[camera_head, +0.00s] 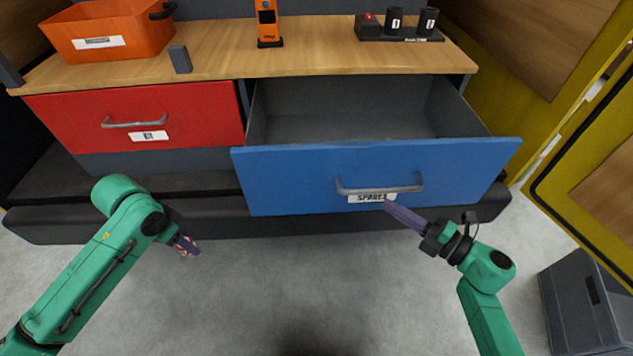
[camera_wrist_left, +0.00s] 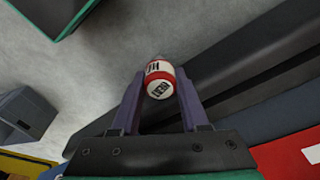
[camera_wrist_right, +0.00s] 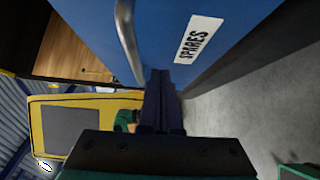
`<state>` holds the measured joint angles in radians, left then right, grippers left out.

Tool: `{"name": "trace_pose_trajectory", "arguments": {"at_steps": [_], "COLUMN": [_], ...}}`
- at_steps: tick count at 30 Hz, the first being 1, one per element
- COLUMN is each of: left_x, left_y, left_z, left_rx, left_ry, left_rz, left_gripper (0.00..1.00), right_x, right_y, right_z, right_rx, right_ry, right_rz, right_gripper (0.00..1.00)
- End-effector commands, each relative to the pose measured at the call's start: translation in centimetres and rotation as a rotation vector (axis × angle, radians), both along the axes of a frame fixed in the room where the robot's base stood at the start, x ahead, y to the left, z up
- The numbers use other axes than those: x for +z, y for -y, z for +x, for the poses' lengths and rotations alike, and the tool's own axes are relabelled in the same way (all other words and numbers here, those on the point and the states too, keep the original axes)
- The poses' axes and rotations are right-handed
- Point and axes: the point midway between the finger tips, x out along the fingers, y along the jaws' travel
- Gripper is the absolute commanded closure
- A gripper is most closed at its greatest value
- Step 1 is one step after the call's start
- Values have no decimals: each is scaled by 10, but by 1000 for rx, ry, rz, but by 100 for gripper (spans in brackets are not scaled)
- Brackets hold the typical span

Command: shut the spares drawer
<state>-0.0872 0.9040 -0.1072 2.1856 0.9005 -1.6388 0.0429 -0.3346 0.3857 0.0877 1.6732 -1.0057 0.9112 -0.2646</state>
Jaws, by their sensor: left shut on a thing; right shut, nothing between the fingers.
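The blue spares drawer (camera_head: 290,180) stands pulled out on the right of the bench, with its grey inside showing. The part of the inside that I see looks empty. Its front has a grey bar handle (camera_head: 380,188) and a white SPARES label (camera_head: 366,198), also in the right wrist view (camera_wrist_right: 198,40). My right gripper (camera_head: 390,205) is shut and empty, its tips at the drawer front just below the handle; I cannot tell whether they touch. My left gripper (camera_head: 184,243) is shut on a small red and white cylinder (camera_wrist_left: 158,82), away from the drawer front, at lower left.
A shut red drawer (camera_head: 80,115) is left of the blue one. On the wooden top (camera_head: 215,66) are an orange bin (camera_head: 110,45), an orange device (camera_head: 267,22) and a dark rack (camera_head: 400,34). A yellow frame (camera_head: 560,150) and grey box (camera_head: 585,300) stand at right.

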Motion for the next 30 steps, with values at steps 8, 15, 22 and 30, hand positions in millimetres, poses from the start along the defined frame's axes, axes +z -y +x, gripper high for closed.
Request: {"name": "trace_pose_trajectory", "arguments": {"at_steps": [8, 15, 22, 30], "left_x": [2, 2, 1, -6], "left_y": [0, 0, 0, 0], "left_z": [0, 0, 0, 0], "left_rx": [0, 0, 0, 1], "left_ry": [0, 0, 0, 0], "left_rz": [0, 0, 0, 0], "left_gripper": [100, 100, 100, 100], "right_x": [0, -1, -1, -2], "right_y": [-2, -2, -2, -2], "right_z": [38, 40, 41, 52], "right_rx": [-1, -1, -1, -2], "right_ry": [-1, -2, -2, 0], "right_rz": [1, 1, 1, 0], "right_gripper": [100, 100, 100, 100]}}
